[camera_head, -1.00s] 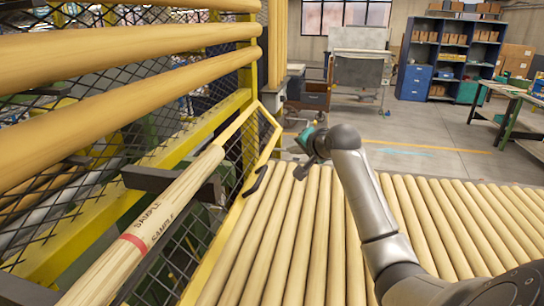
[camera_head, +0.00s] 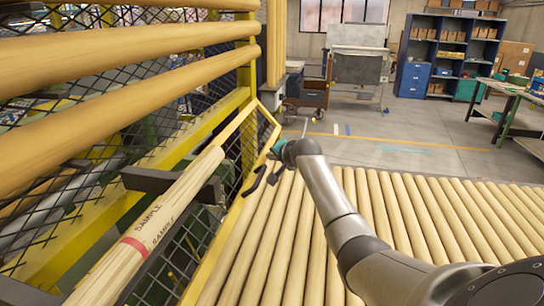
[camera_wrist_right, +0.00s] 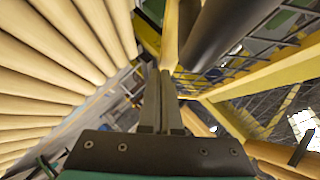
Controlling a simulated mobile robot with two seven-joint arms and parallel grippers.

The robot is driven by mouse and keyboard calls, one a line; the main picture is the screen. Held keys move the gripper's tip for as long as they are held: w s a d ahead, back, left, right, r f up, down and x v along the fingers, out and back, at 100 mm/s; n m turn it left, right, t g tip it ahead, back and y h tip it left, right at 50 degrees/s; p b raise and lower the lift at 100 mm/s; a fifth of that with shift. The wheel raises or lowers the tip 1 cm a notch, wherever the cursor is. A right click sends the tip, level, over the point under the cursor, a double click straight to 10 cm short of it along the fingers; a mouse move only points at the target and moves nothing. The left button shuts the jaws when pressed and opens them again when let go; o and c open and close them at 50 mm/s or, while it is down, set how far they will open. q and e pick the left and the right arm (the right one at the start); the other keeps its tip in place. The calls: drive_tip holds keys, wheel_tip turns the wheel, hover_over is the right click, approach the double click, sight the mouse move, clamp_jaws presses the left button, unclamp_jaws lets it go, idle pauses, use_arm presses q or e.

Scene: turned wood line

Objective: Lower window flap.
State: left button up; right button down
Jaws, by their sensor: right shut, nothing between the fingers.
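The window flap is a mesh panel in a yellow frame (camera_head: 217,240) on the left fence, tilted out toward the rollers. A black handle (camera_head: 254,182) sits on its outer edge. My right gripper (camera_head: 273,178) is just right of the handle, near the flap's far end. In the right wrist view its fingers (camera_wrist_right: 159,78) are shut and empty, with their tips close to a yellow bar (camera_wrist_right: 170,35). A dark rounded bar (camera_wrist_right: 225,35) is close beside them. I cannot tell whether the fingers touch either one. My left gripper is not in view.
A wooden rod marked SAMPLE (camera_head: 150,225) lies on dark brackets left of the flap. Thick wooden poles (camera_head: 120,110) lie along the fence above. A bed of wooden rollers (camera_head: 300,240) fills the front right. Open floor (camera_head: 420,140) lies beyond it.

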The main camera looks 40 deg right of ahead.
drive_tip(key=shift+f, duration=0.2)
idle(0.3)
drive_tip(key=w+a+f+m+t+y+b, duration=0.1)
drive_tip(key=w+a+f+m+t+b, duration=0.3)
drive_tip(key=b, duration=1.1)
drive_tip(key=shift+w+a+f+t, duration=0.6)
drive_tip(key=shift+w+a+f, duration=0.4)
drive_tip(key=shift+w, duration=0.9)
drive_tip(key=shift+a+r, duration=0.15)
drive_tip(key=shift+a, duration=0.05)
